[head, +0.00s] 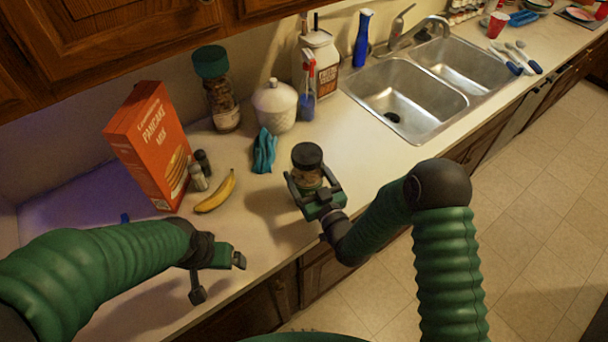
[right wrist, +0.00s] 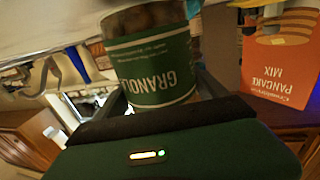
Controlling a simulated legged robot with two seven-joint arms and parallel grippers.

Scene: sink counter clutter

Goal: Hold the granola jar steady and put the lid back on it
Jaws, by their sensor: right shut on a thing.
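The granola jar (head: 308,178) is near the counter's front edge in the head view, with a dark round lid (head: 307,156) on its top. I cannot tell whether the lid is fully seated. My right gripper (head: 312,184) is shut around the jar's body. In the right wrist view the jar's green GRANOLA label (right wrist: 152,72) shows between the fingers; its lid is not clearly visible there. I cannot tell whether the jar touches the counter. My left gripper (head: 219,277) is open and empty, to the left of the jar over the counter's front edge.
A green-lidded jar (head: 219,95) and white canister (head: 274,107) stand behind. The sink (head: 408,97) is right.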

